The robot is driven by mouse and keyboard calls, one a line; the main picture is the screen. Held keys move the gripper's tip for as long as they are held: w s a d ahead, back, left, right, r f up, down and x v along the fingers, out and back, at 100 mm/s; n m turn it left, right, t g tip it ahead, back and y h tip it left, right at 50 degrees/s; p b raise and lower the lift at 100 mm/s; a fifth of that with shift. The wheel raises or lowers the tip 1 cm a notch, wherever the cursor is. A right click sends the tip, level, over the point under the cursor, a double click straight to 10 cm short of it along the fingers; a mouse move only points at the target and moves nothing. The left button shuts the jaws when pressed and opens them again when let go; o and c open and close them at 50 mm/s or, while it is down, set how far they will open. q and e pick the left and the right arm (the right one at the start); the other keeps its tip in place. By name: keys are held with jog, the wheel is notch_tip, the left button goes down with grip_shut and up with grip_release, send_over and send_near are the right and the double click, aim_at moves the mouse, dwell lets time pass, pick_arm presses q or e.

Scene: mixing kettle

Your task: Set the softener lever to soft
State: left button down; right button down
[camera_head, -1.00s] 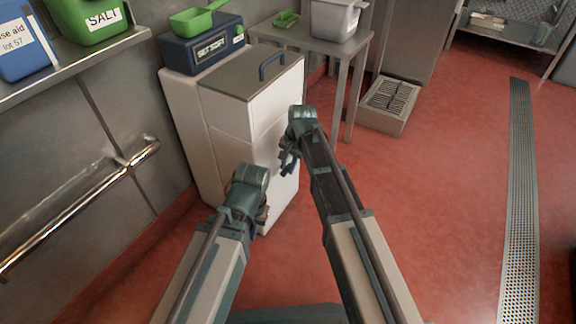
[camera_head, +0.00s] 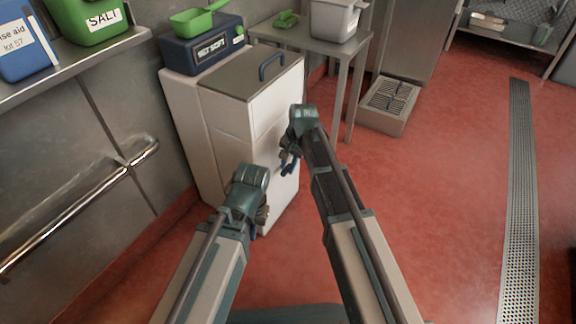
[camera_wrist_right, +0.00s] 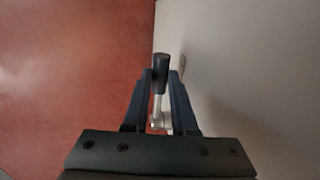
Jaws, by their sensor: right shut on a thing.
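The softener is the white cabinet (camera_head: 225,125) with a grey lid, standing against the wall. Its dark blue display box (camera_head: 201,45) shows lettering that looks like "SET SOFT". The lever (camera_wrist_right: 161,70) has a dark grip on a thin metal rod and shows in the right wrist view beside the pale cabinet side. My right gripper (camera_head: 289,166) is at the cabinet's front right face, and its two blue fingers are shut on the lever (camera_wrist_right: 160,92). My left gripper (camera_head: 262,213) hangs low before the cabinet; its fingers are mostly hidden by its own wrist.
A green scoop (camera_head: 198,20) lies on the display box. A steel table (camera_head: 300,38) with a grey container (camera_head: 338,18) stands behind. A shelf at left holds a green SALT bin (camera_head: 92,20) and a blue bin (camera_head: 22,50). A rail (camera_head: 80,205) runs along the left wall.

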jog(key=shift+w+d+r+g+y+p, duration=0.2)
jog(key=shift+w+r+g+y+p, duration=0.25)
jog(key=shift+r+g, duration=0.25)
jog(key=shift+w+d+r+g+y, duration=0.2)
jog(key=shift+r+g+y, duration=0.15)
jog(key=shift+g+y, duration=0.25)
jog(key=shift+w+d+r+m+g+y+b, duration=0.2)
jog(key=shift+w+d+r+g+y, duration=0.1)
jog(key=shift+r+g+y, duration=0.35)
jog(key=shift+w+d+r+m+g+y+b, duration=0.25)
jog(key=shift+r+g+y, duration=0.15)
jog(key=shift+g, duration=0.35)
jog(key=c, duration=0.7)
grip_release()
jog(key=p+v, duration=1.1)
jog(key=v, duration=0.2)
jog(key=shift+w+d+r, duration=0.15)
jog(key=shift+w+r, duration=0.05)
jog(key=shift+r, duration=0.15)
